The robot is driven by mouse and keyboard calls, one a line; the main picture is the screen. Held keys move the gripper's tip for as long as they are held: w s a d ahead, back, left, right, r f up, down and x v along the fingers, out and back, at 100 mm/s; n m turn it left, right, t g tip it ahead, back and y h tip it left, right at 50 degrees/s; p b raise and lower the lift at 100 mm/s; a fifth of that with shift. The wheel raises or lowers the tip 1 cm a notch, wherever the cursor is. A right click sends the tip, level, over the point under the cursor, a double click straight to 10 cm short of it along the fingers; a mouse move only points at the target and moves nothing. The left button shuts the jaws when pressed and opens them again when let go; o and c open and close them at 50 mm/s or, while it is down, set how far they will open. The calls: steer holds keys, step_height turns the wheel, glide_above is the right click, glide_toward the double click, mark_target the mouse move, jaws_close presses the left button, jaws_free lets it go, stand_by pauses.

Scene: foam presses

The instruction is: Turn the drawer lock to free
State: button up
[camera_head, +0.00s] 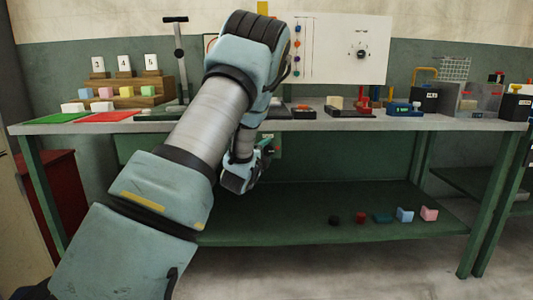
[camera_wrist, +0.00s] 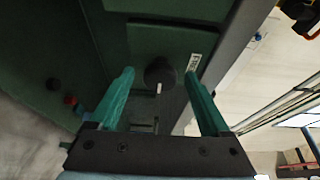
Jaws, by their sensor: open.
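The drawer lock shows in the wrist view as a dark round knob (camera_wrist: 159,70) with a short white mark on its near side. It sits on a dark green front (camera_wrist: 150,40), with a small white label (camera_wrist: 194,62) to its right. My gripper (camera_wrist: 159,77) is open, its two green fingers on either side of the knob with gaps showing. I cannot tell how deep the fingertips reach. In the head view my gripper (camera_head: 266,155) is under the bench's front edge, and my arm hides the lock.
The bench top (camera_head: 300,124) overhangs close above my gripper and carries several blocks and devices. A red cabinet (camera_head: 55,195) stands at left.

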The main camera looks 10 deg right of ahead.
jaws_close()
stand_by(0.5)
